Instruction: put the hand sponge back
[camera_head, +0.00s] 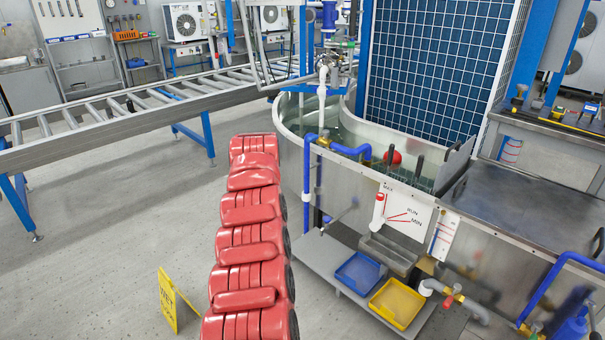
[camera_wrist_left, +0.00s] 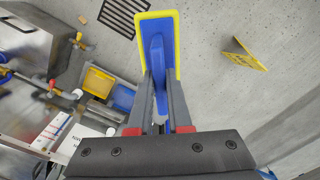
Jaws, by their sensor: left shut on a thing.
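The hand sponge shows only in the left wrist view. It has a blue back with a raised blue handle (camera_wrist_left: 157,55) and a yellow edge (camera_wrist_left: 176,20) around it. My left gripper (camera_wrist_left: 162,95) is shut on the blue handle, one finger on each side. The sponge is held above the grey floor, and its underside is hidden. Neither gripper shows in the head view. My right gripper is in no view.
A blue tray (camera_head: 358,272) and a yellow tray (camera_head: 397,303) sit on a low shelf (camera_head: 325,257) by the water tank (camera_head: 440,222). A yellow floor sign (camera_head: 168,300) stands left. A roller conveyor (camera_head: 130,112) runs behind. Floor between is open.

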